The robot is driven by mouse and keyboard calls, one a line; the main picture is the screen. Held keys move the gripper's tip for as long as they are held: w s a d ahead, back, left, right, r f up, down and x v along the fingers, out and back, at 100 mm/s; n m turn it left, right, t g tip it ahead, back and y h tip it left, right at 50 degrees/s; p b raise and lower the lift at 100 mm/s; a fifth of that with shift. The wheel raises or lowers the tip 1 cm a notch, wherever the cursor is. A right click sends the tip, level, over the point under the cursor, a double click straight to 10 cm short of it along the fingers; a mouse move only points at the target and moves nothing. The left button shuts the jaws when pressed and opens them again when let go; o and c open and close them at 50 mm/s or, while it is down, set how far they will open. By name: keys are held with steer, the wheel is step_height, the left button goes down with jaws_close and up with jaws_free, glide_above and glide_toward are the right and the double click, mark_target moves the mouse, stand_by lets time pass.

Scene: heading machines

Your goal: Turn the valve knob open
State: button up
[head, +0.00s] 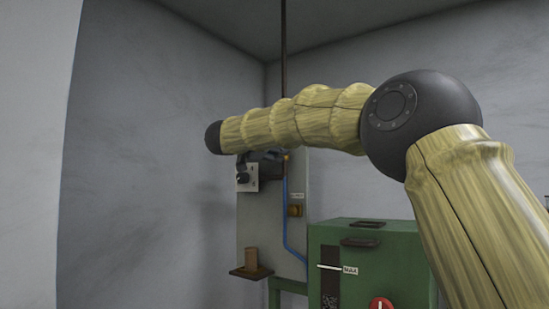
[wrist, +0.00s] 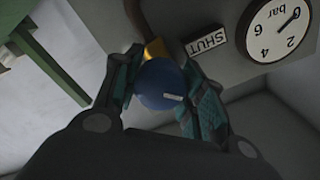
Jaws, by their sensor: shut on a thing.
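In the wrist view the valve knob (wrist: 160,78) is a round blue knob with a short white mark on its face, in front of a brass fitting (wrist: 155,50). The mark points to the right in that picture. A "SHUT" label (wrist: 205,41) sits beside it, upside down. My gripper (wrist: 162,88) is shut on the knob, with one teal-padded finger on each side. In the head view my arm covers much of the panel's upper part, and I cannot make out the blue knob there.
A pressure gauge (wrist: 282,28) is near the knob. In the head view the grey panel (head: 258,222) carries a blue pipe (head: 286,215), a white switch plate (head: 247,178) and a small brown shelf (head: 251,272). A green cabinet (head: 385,260) stands at the right.

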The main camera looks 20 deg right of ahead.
steer(key=m+b, duration=0.3)
steer(key=m, duration=0.1)
steer(key=shift+s+f+m, duration=0.1)
steer(key=shift+m, duration=0.2)
steer(key=shift+f+m+b, duration=0.2)
steer(key=shift+m+b, duration=1.5)
steer(key=shift+m, duration=0.6)
steer(key=shift+a+f, duration=0.1)
steer(key=o, duration=1)
steer(key=shift+s, duration=0.1)
steer(key=shift+s+r, duration=0.15)
steer(key=shift+r, duration=0.1)
